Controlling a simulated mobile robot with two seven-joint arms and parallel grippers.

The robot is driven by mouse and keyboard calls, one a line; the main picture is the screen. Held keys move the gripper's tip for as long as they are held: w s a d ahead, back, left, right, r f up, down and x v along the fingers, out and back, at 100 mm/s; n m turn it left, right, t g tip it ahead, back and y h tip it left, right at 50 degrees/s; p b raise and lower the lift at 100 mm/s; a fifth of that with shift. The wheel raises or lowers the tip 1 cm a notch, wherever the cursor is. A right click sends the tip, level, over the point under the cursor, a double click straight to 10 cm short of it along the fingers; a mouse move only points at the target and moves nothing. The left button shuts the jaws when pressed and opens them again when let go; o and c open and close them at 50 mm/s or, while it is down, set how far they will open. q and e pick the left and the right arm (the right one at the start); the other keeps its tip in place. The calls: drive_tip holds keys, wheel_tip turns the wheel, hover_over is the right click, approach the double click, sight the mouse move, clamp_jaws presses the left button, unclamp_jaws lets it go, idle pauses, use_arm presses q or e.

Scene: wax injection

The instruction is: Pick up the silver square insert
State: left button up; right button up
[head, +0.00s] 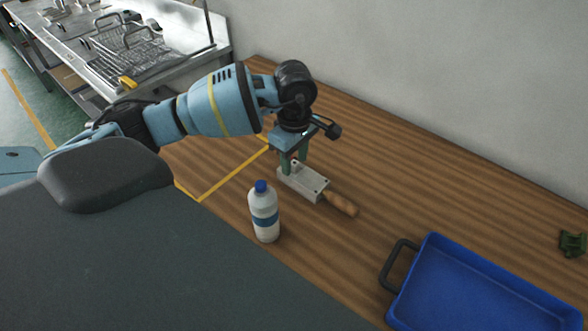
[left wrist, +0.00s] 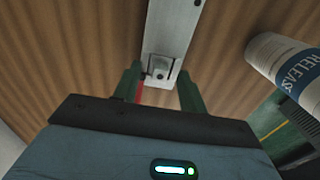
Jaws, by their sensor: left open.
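My left gripper (head: 293,160) is open, pointing down with its green fingers at the near-left end of a silver metal mould (head: 308,187) with a wooden handle (head: 340,203). In the left wrist view the open fingers of the gripper (left wrist: 160,80) stand either side of the mould's end (left wrist: 172,30). A small silver square insert (left wrist: 160,68) shows there, between the fingertips, at the end of the mould. I cannot tell whether the fingers touch it. In the head view the fingers largely hide the insert. My right gripper is not in view.
A white bottle (head: 264,213) with a blue cap stands close in front of the mould; its label shows in the left wrist view (left wrist: 285,62). A blue tray (head: 433,290) lies at the lower right. A small green object (head: 572,243) lies at the far right. The wooden table's right middle is clear.

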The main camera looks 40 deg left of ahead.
sight(295, 163)
use_arm(q)
clamp_jaws()
idle(0.3)
wheel_tip(295, 163, up, 10)
idle(0.5)
